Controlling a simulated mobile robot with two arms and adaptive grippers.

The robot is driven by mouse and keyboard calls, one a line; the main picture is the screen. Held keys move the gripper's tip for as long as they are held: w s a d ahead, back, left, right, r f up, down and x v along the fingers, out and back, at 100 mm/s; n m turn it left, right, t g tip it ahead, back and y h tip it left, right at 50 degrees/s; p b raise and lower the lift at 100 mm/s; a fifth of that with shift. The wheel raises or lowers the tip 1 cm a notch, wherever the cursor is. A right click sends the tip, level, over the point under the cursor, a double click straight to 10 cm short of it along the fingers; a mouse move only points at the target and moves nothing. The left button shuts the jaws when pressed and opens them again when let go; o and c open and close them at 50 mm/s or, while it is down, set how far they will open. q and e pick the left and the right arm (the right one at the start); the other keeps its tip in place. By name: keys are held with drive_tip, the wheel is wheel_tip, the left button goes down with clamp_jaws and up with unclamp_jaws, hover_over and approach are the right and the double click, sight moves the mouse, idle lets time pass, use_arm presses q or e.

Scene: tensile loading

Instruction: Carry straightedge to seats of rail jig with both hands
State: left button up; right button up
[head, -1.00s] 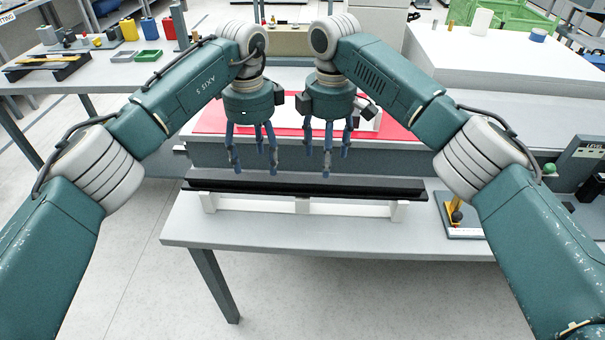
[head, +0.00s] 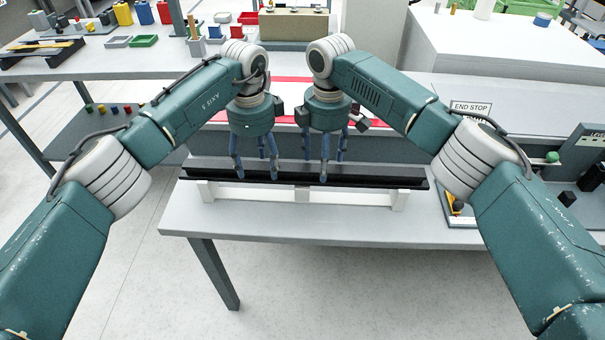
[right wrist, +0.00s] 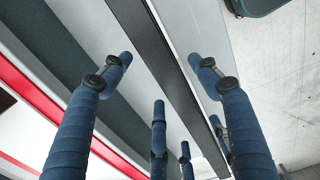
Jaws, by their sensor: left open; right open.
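A long black straightedge (head: 375,182) lies level across a low white stand (head: 398,200) near the table's front edge. My left gripper (head: 256,173) is open, fingers pointing down, with its fingertips at the left half of the straightedge. My right gripper (head: 325,170) is open and points down just to its right, near the straightedge's middle. In the right wrist view the straightedge (right wrist: 160,62) runs between the spread fingers of the right gripper (right wrist: 160,60), with gaps showing. Whether any fingertip touches it, I cannot tell. The rail jig cannot be clearly made out.
A long grey block stands behind the straightedge, with a red surface (head: 292,119) beyond it, partly hidden by my arms. An END STOP sign (head: 470,107) stands at the right. A device with a green knob (head: 552,157) is at the far right. The table front (head: 330,230) is clear.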

sight(260, 167)
use_arm(q)
drive_tip(key=shift+f, duration=1.85)
use_arm(e)
drive_tip(key=shift+f, duration=1.85)
use_arm(q)
drive_tip(key=shift+c, duration=0.5)
use_arm(e)
drive_tip(key=shift+c, duration=0.5)
use_arm(q)
clamp_jaws()
use_arm(e)
clamp_jaws()
use_arm(q)
drive_tip(key=shift+w+r, duration=0.1)
drive_tip(key=shift+r, duration=0.15)
use_arm(e)
drive_tip(key=shift+w+r, duration=0.1)
drive_tip(key=shift+r, duration=0.15)
use_arm(q)
drive_tip(key=shift+w, duration=0.1)
use_arm(e)
drive_tip(key=shift+w, duration=0.1)
